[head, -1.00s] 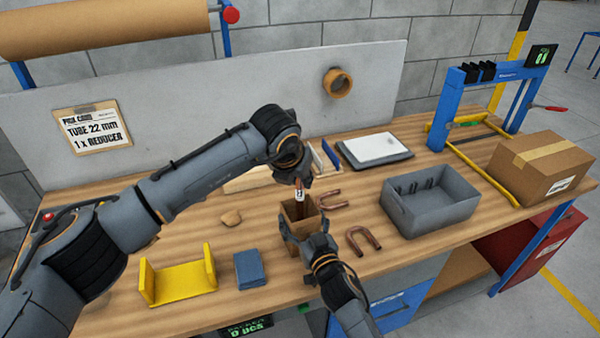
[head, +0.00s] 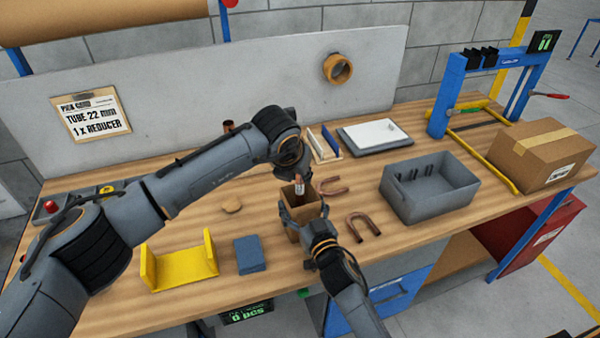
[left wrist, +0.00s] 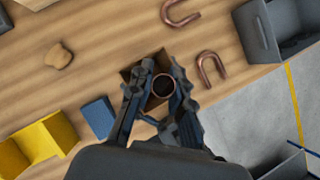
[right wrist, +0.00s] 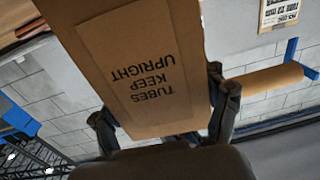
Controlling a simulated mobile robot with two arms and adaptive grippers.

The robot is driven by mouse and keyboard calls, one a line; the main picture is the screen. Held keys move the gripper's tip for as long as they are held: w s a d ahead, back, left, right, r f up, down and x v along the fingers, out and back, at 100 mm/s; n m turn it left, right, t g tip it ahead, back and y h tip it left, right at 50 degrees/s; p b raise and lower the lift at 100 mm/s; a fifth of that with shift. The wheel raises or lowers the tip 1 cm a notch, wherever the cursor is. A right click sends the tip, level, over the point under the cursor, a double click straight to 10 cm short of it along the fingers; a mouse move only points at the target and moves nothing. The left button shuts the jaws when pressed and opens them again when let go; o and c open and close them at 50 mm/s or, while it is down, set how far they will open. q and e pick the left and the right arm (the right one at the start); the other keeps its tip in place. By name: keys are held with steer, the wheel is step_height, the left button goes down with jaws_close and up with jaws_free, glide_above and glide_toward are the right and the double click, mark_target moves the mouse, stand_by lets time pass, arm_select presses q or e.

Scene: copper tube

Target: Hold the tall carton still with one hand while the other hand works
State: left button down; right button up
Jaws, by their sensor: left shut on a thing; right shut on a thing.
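The tall brown carton (head: 292,232) stands upright on the bench, open at the top. My right gripper (head: 303,214) is shut on its sides. In the right wrist view the carton's printed face (right wrist: 150,60) fills the space between the fingers. My left gripper (head: 300,180) is above the carton, shut on a copper tube (head: 298,187) with a pale label. The tube is upright, its lower end at or inside the carton's mouth; the depth is hidden. In the left wrist view the tube's round end (left wrist: 163,86) shows between the fingers, over the carton.
Two bent copper pipes (head: 363,228) lie right of the carton, near a grey bin (head: 432,197). A blue block (head: 249,254) and yellow holder (head: 180,268) lie to its left. A cardboard box (head: 540,155) and blue press frame (head: 450,95) stand at right.

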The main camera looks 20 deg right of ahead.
arm_select(q)
steer(key=shift+w+d, duration=0.8)
steer(key=shift+w, duration=0.1)
steer(key=c, duration=1.2)
jaws_free()
steer(key=shift+o, duration=0.2)
steer(key=v, duration=1.2)
